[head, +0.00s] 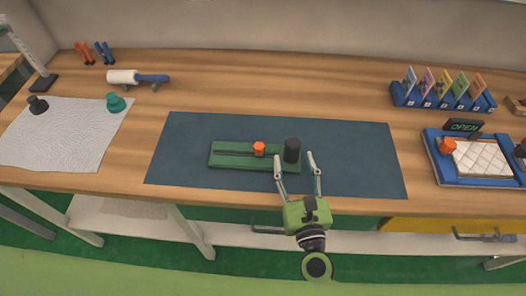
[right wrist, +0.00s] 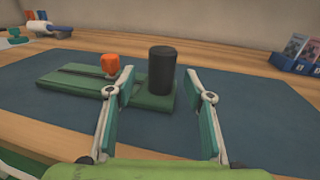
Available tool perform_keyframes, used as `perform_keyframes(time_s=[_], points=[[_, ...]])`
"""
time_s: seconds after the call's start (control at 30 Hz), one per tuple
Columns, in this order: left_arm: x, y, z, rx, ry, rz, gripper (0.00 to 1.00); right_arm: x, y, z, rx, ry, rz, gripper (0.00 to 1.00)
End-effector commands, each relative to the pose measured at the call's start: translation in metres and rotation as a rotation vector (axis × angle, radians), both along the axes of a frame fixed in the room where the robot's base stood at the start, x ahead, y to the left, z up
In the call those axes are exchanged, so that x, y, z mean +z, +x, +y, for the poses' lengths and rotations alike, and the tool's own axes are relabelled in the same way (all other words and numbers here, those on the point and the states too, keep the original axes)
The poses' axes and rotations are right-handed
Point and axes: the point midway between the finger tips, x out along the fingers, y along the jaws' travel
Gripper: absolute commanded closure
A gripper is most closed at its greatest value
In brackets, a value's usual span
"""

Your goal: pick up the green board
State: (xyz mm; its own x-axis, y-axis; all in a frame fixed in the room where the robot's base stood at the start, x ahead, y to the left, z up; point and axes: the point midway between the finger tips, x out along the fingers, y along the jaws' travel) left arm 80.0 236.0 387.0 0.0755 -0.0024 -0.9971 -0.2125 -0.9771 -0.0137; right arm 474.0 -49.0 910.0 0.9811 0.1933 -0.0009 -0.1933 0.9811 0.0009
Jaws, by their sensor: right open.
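The green board (head: 230,155) lies flat on the dark blue mat (head: 350,150) in the middle of the bench. An orange knob (head: 259,149) and a black cylinder (head: 292,150) stand on it, the cylinder near its right end. In the right wrist view the board (right wrist: 75,95) runs to the left, with the orange knob (right wrist: 110,64) and black cylinder (right wrist: 161,70). My right gripper (head: 296,156) is open at the board's right end, on the near side. In the right wrist view its fingers (right wrist: 164,84) stand apart, with the cylinder seen between them. My left gripper is not in view.
A blue tray (head: 437,170) with a quilted white pad and an OPEN sign (head: 464,126) are at the right. A blue card rack (head: 440,101) stands at the back right. A white sheet (head: 60,140) and a roller (head: 122,77) are at the left. The mat around the board is clear.

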Motion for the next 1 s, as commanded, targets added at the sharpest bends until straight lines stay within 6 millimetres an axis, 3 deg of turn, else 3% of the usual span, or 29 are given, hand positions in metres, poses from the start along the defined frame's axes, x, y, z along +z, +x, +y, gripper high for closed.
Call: perform_keyframes(time_s=[0.2,0.3,0.63,0.8,0.83,1.0], points=[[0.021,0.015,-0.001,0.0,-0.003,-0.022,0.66,0.009,0.031,0.003,0.001,-0.002,-0.001,0.52],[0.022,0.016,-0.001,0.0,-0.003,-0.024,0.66,0.006,0.043,0.006,0.001,0.0,-0.001,0.52],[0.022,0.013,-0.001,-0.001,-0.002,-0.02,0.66,0.003,0.05,0.007,0.001,-0.001,0.0,0.52],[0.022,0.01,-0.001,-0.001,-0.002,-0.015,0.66,0.003,0.05,0.007,0.001,-0.001,0.0,0.96],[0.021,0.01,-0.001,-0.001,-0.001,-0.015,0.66,0.003,0.049,0.007,0.001,-0.001,0.0,1.0],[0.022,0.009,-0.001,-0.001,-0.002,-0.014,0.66,0.005,0.05,0.007,0.0,0.001,-0.002,1.0]])
